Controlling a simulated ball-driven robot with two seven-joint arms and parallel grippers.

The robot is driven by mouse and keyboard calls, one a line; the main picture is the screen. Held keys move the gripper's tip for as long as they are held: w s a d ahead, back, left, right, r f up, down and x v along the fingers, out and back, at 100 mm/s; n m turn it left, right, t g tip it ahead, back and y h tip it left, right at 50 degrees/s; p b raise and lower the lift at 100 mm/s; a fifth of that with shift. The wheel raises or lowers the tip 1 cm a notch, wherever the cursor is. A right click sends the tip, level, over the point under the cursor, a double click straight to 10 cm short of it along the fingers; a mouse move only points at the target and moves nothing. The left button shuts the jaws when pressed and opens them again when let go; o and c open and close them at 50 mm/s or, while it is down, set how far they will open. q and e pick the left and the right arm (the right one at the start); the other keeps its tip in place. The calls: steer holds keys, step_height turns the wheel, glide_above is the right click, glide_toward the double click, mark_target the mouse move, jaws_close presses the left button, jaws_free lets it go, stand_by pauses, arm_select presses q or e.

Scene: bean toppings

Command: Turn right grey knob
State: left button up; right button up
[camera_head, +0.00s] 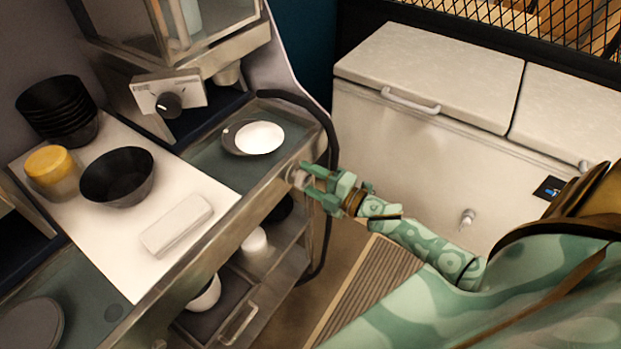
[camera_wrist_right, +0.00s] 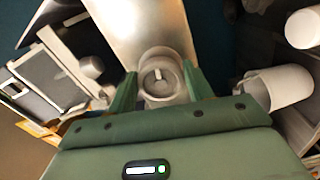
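A round grey knob (camera_head: 298,178) sticks out from the front edge of the metal counter, near its right end. In the right wrist view the knob (camera_wrist_right: 158,80) faces the camera, with a pale upright mark on its face. My right gripper (camera_head: 309,178) is at the knob. In the right wrist view its two green fingers (camera_wrist_right: 160,84) are spread, one on each side of the knob. They are close to it, and a clear grip does not show. My left gripper is not in view.
A panel with a black dial (camera_head: 168,104) sits further back. A plate (camera_head: 259,138) rests on the counter; a black bowl (camera_head: 117,175), stacked bowls (camera_head: 57,108) and a yellow-lidded jar (camera_head: 50,165) stand to the left. A black hose (camera_head: 331,150) hangs beside the counter's right end.

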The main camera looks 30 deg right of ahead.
steer(key=o, duration=0.3)
steer(key=shift+d, duration=0.1)
steer(key=v, duration=1.6)
steer(key=shift+s+f, duration=0.1)
